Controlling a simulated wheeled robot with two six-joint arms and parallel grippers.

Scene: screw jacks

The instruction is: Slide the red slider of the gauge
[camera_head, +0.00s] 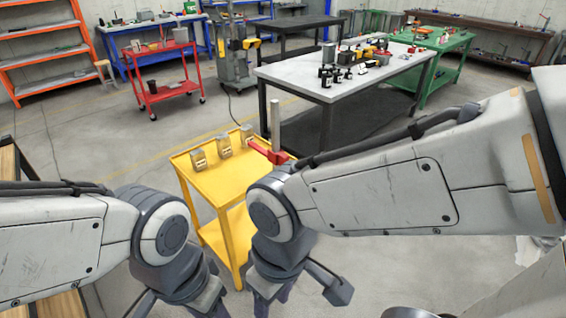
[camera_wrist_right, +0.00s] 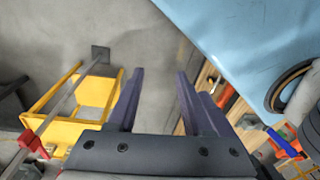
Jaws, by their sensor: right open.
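The gauge is a grey upright post (camera_head: 275,122) with a red slider (camera_head: 268,151) low on it, at the back right of the yellow cart (camera_head: 215,184). In the right wrist view the post (camera_wrist_right: 72,92) runs diagonally at the left, and the red slider (camera_wrist_right: 32,143) is near the left edge. My right gripper (camera_wrist_right: 158,88) is open and empty, apart from the slider. In the head view my right gripper (camera_head: 271,298) hangs in front of the cart, partly hidden by its wrist. My left gripper (camera_head: 182,303) is at the bottom edge; its fingers are not clear.
A grey-topped table (camera_head: 300,78) with small items stands behind to the right. A red cart (camera_head: 165,82) is at the back left. Open floor surrounds the yellow cart.

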